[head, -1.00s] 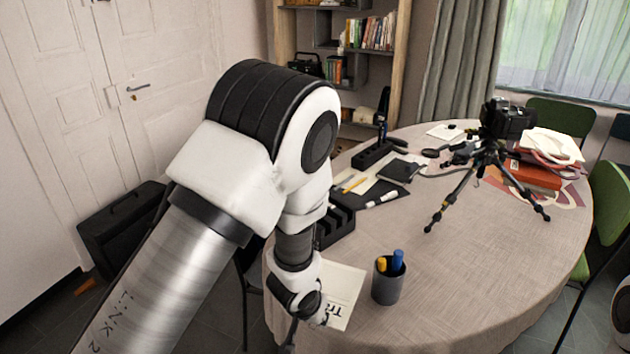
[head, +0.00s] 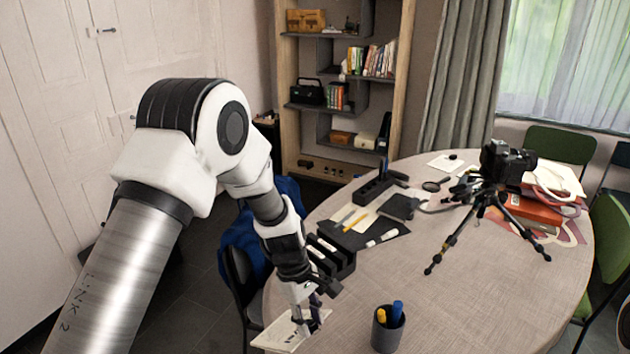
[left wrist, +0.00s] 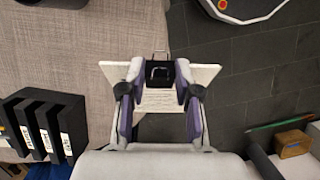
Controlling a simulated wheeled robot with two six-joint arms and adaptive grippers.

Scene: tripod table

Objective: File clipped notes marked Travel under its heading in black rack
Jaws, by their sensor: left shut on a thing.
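The clipped notes (head: 281,334), a white sheet stack, are in my left gripper (head: 310,322) at the table's near left edge. In the left wrist view the fingers (left wrist: 160,85) are shut around the black clip (left wrist: 160,72), with the white notes (left wrist: 205,76) sticking out on both sides. Small text shows below the clip, too small to read. The black rack (head: 335,258) stands just beyond the gripper in the head view. In the left wrist view the rack (left wrist: 42,118) is at left, its slots carrying white labels I cannot read surely. My right gripper is not in view.
A grey pen cup (head: 387,330) with blue and yellow pens stands right of the gripper. Beyond the rack lie a dark folder (head: 375,236), a notebook (head: 398,207) and a black organiser (head: 376,187). A camera tripod (head: 485,215) stands farther right.

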